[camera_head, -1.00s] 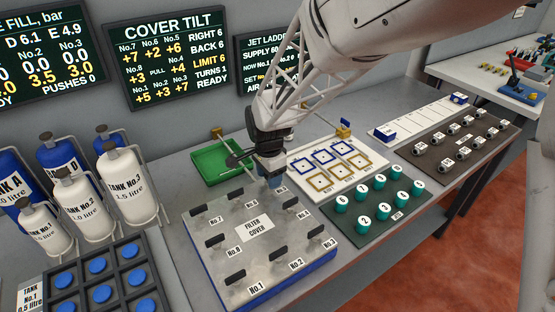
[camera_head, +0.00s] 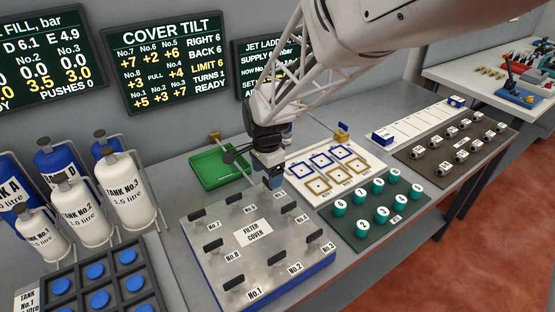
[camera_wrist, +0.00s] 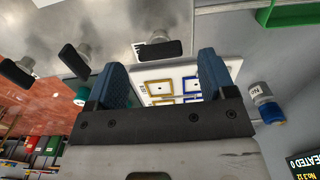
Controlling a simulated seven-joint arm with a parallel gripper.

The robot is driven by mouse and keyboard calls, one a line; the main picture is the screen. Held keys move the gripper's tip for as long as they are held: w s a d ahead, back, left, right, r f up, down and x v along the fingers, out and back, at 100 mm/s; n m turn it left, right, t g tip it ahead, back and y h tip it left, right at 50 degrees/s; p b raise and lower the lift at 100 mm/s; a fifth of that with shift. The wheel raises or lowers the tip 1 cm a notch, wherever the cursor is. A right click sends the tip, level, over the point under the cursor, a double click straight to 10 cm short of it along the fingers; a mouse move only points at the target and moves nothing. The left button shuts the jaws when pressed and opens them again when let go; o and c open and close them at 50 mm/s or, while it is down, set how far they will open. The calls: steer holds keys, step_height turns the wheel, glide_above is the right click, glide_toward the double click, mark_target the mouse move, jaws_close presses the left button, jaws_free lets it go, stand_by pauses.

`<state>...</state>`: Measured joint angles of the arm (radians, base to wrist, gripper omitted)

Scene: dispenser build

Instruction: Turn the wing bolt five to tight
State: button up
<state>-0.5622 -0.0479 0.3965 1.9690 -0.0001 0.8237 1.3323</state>
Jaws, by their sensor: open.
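The filter cover (camera_head: 203,262) is a grey metal plate on a blue base with dark wing bolts around its edge. The back right corner, by wing bolt five, is hidden behind my gripper (camera_head: 274,182) in the head view. In the wrist view my gripper (camera_wrist: 164,76) is open and empty, with its two blue fingers wide apart. A dark wing bolt (camera_wrist: 160,50), probably number five, shows between and beyond the fingertips; its label is mostly hidden. Two more wing bolts show to its left, one nearer (camera_wrist: 75,60) and one at the edge (camera_wrist: 18,72).
The COVER TILT screen (camera_head: 160,60) reads No.5 +6, LIMIT 6, TURNS 1, READY. A green tray (camera_head: 205,180) lies behind the cover. A white board with blue and gold frames (camera_head: 300,190) and a dark green board with teal knobs (camera_head: 352,238) stand to the right.

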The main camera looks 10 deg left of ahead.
steer(key=shift+r, duration=2.55)
steer(key=shift+d+r, duration=0.15)
steer(key=shift+d, duration=0.15)
steer(key=s+d+r+n, duration=0.1)
steer(key=s+d+r, duration=0.15)
steer(key=d, duration=0.35)
steer(key=s+d+r+n, duration=0.1)
steer(key=d+r, duration=0.2)
steer(key=d, duration=0.3)
steer(key=s+d+r+n+t, duration=0.2)
steer(key=s+d+n, duration=0.4)
steer(key=s+d, duration=1.5)
steer(key=shift+d+r+n+t, duration=0.3)
steer(key=shift+d+r, duration=0.05)
steer(key=shift+r, duration=0.3)
steer(key=shift+w, duration=0.15)
